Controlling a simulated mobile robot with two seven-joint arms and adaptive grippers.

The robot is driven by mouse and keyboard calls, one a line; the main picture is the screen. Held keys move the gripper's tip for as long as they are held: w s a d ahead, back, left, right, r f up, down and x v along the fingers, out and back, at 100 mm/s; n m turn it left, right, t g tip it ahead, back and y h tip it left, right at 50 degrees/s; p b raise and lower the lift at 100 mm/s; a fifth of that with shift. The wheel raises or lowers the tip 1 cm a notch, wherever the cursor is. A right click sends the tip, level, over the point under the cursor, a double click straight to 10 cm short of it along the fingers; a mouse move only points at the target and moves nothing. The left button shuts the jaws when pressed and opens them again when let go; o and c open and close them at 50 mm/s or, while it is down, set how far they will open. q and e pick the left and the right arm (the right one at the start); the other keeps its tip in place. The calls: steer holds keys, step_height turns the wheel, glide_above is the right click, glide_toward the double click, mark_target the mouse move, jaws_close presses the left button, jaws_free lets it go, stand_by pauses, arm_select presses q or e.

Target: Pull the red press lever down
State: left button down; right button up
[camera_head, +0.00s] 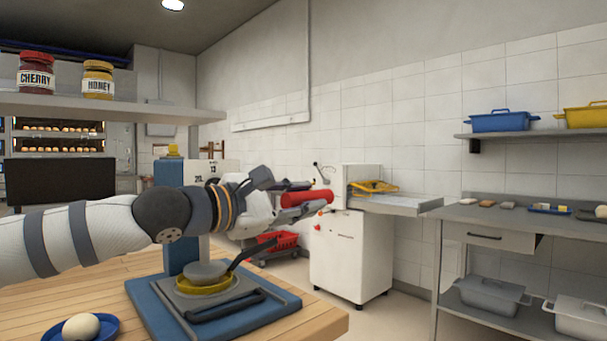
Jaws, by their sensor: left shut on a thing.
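The red press lever (309,197) shows as a thick red grip just beyond the end of my left arm. My left gripper (291,203) is shut on it, with fingers above and below the red grip. The lever lies roughly level, and its inner end is hidden behind my gripper. The press has a blue column (169,178) and a blue base (144,303) on the wooden table. A grey round plate (205,271) sits over a yellow ring (203,286) on the base. My right gripper is not in view.
A blue plate (108,331) with a pale dough ball (81,326) is at the table's front left. A shelf (120,105) with cherry and honey jars hangs above the arm. Beyond the wooden table (325,322) stand a white machine (350,252) and a grey side table (500,219).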

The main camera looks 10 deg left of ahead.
arm_select(q)
steer(key=f, duration=0.2)
steer(key=f+m+b, duration=0.1)
steer(key=shift+w+a+f, duration=0.3)
steer(key=shift+a+f, duration=0.05)
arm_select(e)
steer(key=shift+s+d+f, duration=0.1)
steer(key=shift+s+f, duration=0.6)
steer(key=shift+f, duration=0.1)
arm_select(q)
steer(key=shift+f, duration=0.1)
steer(key=c, duration=1.3)
jaws_free()
steer(key=shift+c, duration=0.2)
steer(key=shift+w+a, duration=0.1)
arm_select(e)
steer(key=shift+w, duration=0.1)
arm_select(q)
steer(key=v, duration=1.2)
steer(key=shift+r, duration=0.25)
